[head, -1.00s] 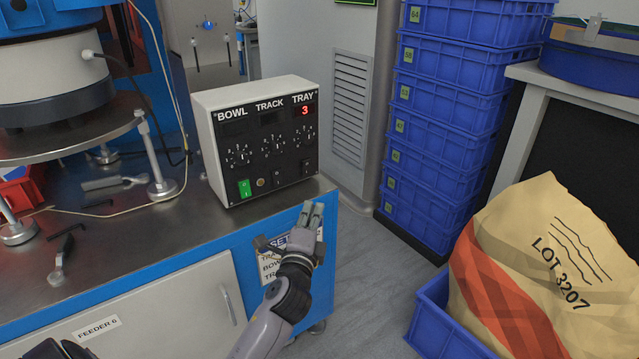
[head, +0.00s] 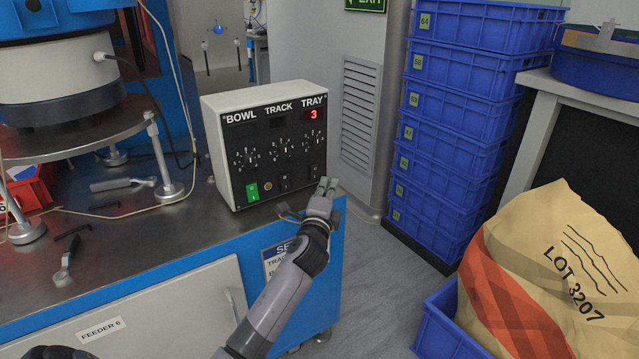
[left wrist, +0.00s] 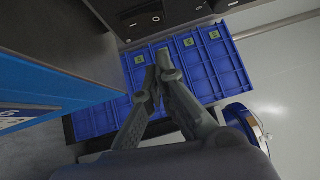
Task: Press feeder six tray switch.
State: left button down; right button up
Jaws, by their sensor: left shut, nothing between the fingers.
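The white control box (head: 262,145) stands on the bench's right end. Its black front has BOWL, TRACK and TRAY columns, each with a dial and a switch below. The tray display (head: 314,114) shows a red 3. The tray switch (head: 313,172) is dark; the bowl switch (head: 252,192) is green and the track switch (head: 284,182) is dark. My left gripper (head: 327,185) is shut and empty, its tips just below and right of the tray switch; contact cannot be told. It also shows in the left wrist view (left wrist: 158,65), below the box's dark face. My right gripper is not in view.
A FEEDER 6 label (head: 101,330) is on the cabinet door. The steel bench (head: 130,240) holds loose tools left of the box. Stacked blue crates (head: 450,140) stand behind to the right. A LOT 3207 sack (head: 550,270) sits front right. Grey floor (head: 385,290) is clear between.

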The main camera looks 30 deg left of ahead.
aim_at(318, 178)
pick_arm(q)
jog(key=shift+w+a+r, duration=0.1)
jog(key=shift+w+a, duration=0.2)
jog(key=shift+a, duration=0.55)
jog(key=shift+w+a+r, duration=0.1)
jog(key=shift+w+a, duration=0.15)
jog(key=shift+a, duration=0.6)
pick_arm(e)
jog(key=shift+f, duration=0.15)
pick_arm(q)
jog(key=shift+r, duration=0.1)
jog(key=shift+w+a+n+g+p, duration=0.1)
jog(key=shift+a+n+g+p, duration=0.15)
jog(key=shift+p, duration=1)
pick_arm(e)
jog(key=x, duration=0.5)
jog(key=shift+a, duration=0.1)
